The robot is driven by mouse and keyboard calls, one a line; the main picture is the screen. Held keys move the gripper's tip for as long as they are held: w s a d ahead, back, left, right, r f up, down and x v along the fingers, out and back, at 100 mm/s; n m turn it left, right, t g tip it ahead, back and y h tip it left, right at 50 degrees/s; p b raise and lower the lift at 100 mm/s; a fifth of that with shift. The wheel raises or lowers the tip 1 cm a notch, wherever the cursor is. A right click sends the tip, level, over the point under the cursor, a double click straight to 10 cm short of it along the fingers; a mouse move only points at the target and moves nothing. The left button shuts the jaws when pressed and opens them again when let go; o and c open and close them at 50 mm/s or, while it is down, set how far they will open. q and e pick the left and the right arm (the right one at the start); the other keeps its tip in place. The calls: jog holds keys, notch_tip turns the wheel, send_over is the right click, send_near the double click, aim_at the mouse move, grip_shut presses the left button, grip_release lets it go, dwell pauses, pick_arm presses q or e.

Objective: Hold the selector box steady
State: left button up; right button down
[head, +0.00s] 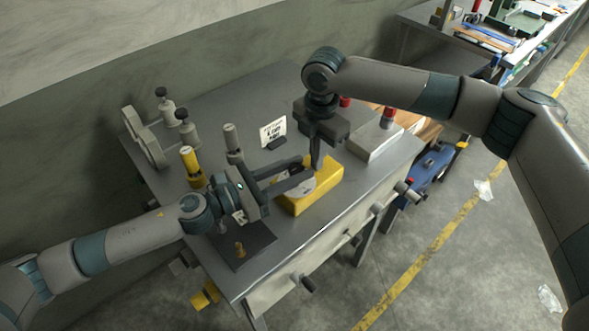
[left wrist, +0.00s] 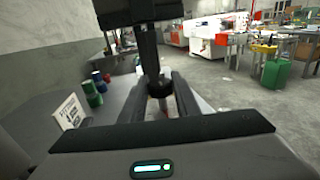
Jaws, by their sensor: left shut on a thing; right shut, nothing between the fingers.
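The selector box (head: 327,183) is a yellow box with a grey, round-edged top face, near the front edge of the grey workbench. My left gripper (head: 306,173) reaches it from the left and is shut on it, its fingers lying over the top. A dark round knob shows between these fingers in the left wrist view (left wrist: 160,88). My right gripper (head: 316,166) points straight down over the box, shut and empty. Its tip is close to the knob; I cannot tell whether they touch. The box is largely hidden in the left wrist view.
A small white sign (head: 272,131) stands behind the box. A dark mat (head: 240,245) with a small brass piece lies at the front left. A pale block (head: 374,140) is right of the box.

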pick_arm(q)
jog(key=shift+s+d, duration=0.15)
pick_arm(e)
jog(key=shift+s+f, duration=0.15)
jog(key=shift+f, duration=0.25)
pick_arm(q)
jog(key=o, duration=1.1)
jog(key=shift+c, duration=0.2)
pick_arm(e)
jog(key=shift+d, duration=0.15)
pick_arm(q)
jog(key=shift+s+a+f, duration=0.1)
jog(key=shift+s+a, duration=0.2)
jog(key=shift+a, duration=0.35)
jog(key=shift+v, duration=5.35)
jog(key=shift+s+d, duration=0.1)
pick_arm(e)
jog(key=shift+r, duration=0.1)
